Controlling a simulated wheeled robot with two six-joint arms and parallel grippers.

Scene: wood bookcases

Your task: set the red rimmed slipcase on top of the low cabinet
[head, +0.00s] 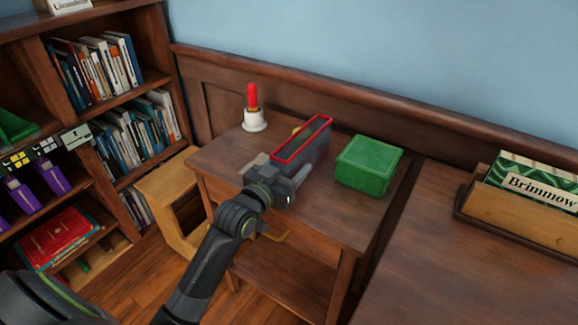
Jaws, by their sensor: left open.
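The red rimmed slipcase (308,146) is a grey box with a red rim around its open top. It appears to stand upright on the small wooden stand, apparently the low cabinet (338,216), which has an open space below its top. My left gripper (277,172) is open at the near end of the slipcase. Its fingers overlap that end in the picture, and I cannot tell whether they touch it. The lower near part of the slipcase is hidden by the gripper. My right gripper is not in view.
A green lidded box (369,165) sits right of the slipcase. A white holder with a red candle-like top (254,112) stands behind left. A wooden step stool (170,195) and bookcase (105,185) are left. A desk (470,270) with a file tray (515,211) is right.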

